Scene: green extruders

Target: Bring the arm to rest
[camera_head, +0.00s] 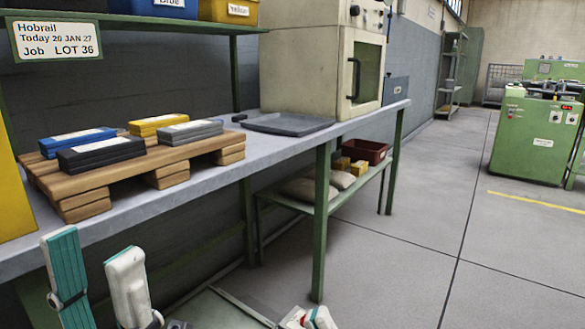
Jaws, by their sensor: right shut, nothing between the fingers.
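My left gripper (92,250) is at the bottom left, in front of the workbench's near edge. Its two fingers point up and stand apart, one showing a teal pad and the other its white back; nothing is between them. My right gripper (309,317) shows only its tips at the bottom edge, below the bench. It is shut and empty. Most of both arms is out of the picture.
The workbench (213,157) bears a wooden pallet (72,186) with blue, black, yellow and grey blocks, a dark tray (287,123) and a beige machine (300,60). A lower shelf (330,200) holds sacks and boxes. Open floor (430,230) lies right; a green machine (530,140) stands beyond.

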